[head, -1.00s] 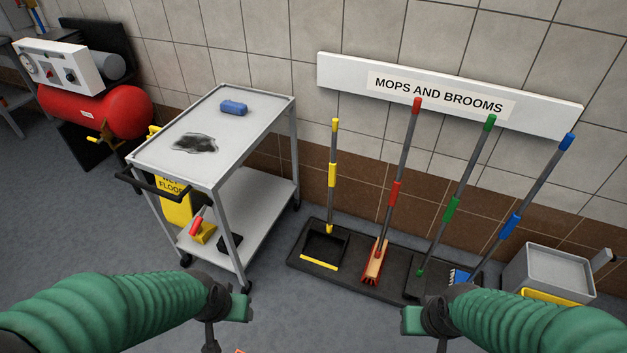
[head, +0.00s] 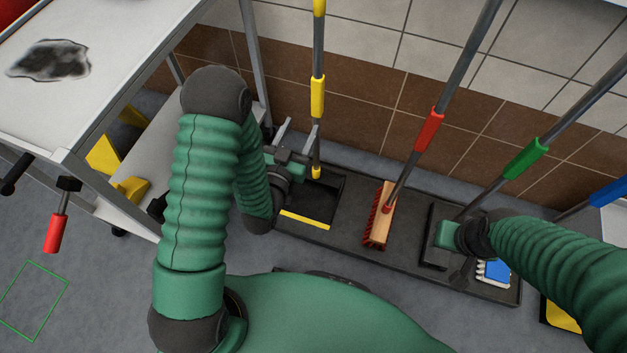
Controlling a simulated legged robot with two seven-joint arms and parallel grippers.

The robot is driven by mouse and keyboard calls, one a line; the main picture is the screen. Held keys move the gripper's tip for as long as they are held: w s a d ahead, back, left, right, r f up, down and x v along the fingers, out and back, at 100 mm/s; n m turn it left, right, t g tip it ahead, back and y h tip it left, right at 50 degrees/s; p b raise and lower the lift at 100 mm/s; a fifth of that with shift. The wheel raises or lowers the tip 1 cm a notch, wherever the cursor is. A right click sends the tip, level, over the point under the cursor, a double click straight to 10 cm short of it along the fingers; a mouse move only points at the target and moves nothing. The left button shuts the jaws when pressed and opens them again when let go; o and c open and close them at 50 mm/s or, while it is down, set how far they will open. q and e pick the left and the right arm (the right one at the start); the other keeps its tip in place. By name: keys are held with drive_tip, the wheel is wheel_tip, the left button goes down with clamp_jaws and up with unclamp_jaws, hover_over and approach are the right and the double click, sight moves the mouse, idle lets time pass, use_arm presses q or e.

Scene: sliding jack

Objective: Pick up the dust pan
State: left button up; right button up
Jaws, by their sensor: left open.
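The dust pan (head: 318,207) is black with a yellow front lip and stands on the black floor tray (head: 345,245). Its long grey handle with a yellow grip (head: 317,97) rises upright from it. My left gripper (head: 300,130) is open, with its fingers pointing up beside the lower handle, below the yellow grip. One finger overlaps the handle in the picture; I cannot tell whether they touch. The gripper and forearm hide the pan's left side. My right gripper (head: 442,235) is over the right part of the tray, away from the pan; its jaws are unclear.
A red-handled broom (head: 378,215) stands right of the pan. Green-handled (head: 525,158) and blue-handled (head: 608,192) tools are further right. A grey cart (head: 110,120) stands close on the left. A tiled wall (head: 370,90) is behind. A red-handled tool (head: 55,230) shows at left.

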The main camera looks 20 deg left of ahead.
sight(315, 97)
use_arm(q)
drive_tip(key=w+b, duration=0.3)
drive_tip(key=w, duration=0.9)
drive_tip(key=shift+d+f+b, duration=0.1)
drive_tip(key=shift+d+b, duration=0.05)
drive_tip(key=shift+b, duration=0.25)
drive_tip(key=shift+w+d, duration=0.1)
drive_tip(key=shift+w, duration=0.05)
clamp_jaws()
drive_tip(key=shift+r, duration=0.2)
